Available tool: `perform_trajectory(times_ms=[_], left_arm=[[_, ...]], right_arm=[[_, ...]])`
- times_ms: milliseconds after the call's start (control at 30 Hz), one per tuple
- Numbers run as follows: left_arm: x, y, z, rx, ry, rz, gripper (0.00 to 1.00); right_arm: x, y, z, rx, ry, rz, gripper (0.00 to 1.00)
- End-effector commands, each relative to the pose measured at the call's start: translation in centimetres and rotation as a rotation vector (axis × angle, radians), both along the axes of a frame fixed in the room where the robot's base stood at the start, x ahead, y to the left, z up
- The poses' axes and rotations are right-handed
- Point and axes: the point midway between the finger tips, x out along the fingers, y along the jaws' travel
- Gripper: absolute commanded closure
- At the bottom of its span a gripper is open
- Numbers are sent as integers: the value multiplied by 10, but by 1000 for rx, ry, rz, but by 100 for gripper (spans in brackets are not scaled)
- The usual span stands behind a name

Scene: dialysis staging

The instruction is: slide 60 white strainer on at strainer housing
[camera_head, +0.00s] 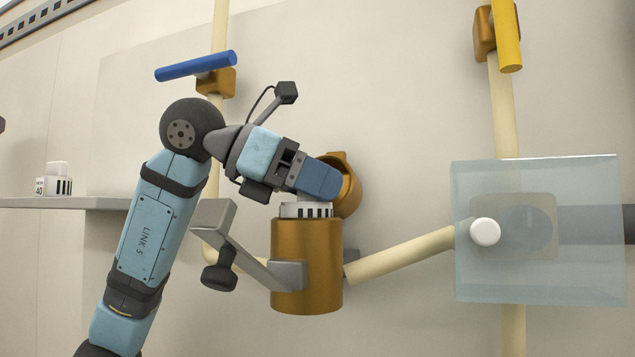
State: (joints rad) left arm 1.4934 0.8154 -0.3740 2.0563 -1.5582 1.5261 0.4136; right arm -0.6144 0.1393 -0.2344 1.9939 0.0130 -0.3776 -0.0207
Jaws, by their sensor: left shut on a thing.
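The strainer housing (307,265) is a bronze cylinder on the wall in the middle of the view, upright with its top open. A white strainer (305,210) with dark slots shows just above the housing's rim, its lower part hidden by the housing wall. My left gripper (318,180) reaches in from the left, tilted down, and is shut on the top of the strainer. Its fingers hide most of the strainer's top, and no number can be read. A bronze round lid (348,185) stands open behind the gripper. My right gripper is not in view.
A white strainer marked 40 (54,186) stands on a grey shelf (70,203) at the left. A grey bracket with a dark knob (219,277) sits left of the housing. A translucent box (590,280) covers a white knob (485,232) at the right. Cream pipes carry blue (196,66) and yellow (507,35) handles.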

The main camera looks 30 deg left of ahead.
Motion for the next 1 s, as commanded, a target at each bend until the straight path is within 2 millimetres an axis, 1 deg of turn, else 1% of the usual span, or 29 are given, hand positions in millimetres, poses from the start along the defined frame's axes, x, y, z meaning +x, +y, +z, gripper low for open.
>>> perform_trajectory(times_ms=[667,700,767,800,833,1000], left_arm=[[0,0,-18,0,0,0,68],[0,0,-18,-1,-1,0,43],[0,0,-17,0,0,0,29],[0,0,-18,0,0,-1,20],[0,0,-18,0,1,-1,16],[1,0,-17,0,0,1,16]], right_arm=[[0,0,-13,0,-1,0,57],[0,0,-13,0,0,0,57],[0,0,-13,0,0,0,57],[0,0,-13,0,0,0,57],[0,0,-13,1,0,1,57],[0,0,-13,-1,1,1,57]])
